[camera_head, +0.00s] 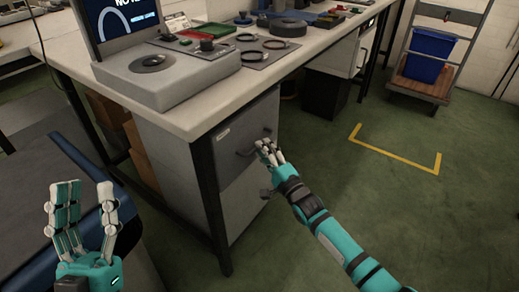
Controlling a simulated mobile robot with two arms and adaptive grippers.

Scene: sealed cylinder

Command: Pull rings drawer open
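The drawer (232,126), a grey front with a small white label (223,135), is in the cabinet under the workbench. It looks closed, flush with the cabinet. My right gripper (266,150) is at the right end of the handle. I cannot tell whether its fingers touch or enclose the handle. My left gripper (86,192) is open and empty at the lower left, fingers pointing up, well away from the drawer.
A second drawer front (241,202) lies below, with a handle at its right. A dark table leg (208,195) stands left of the drawers. The workbench top (225,100) carries a device and black rings (254,56). Green floor is clear to the right, with yellow tape (395,155).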

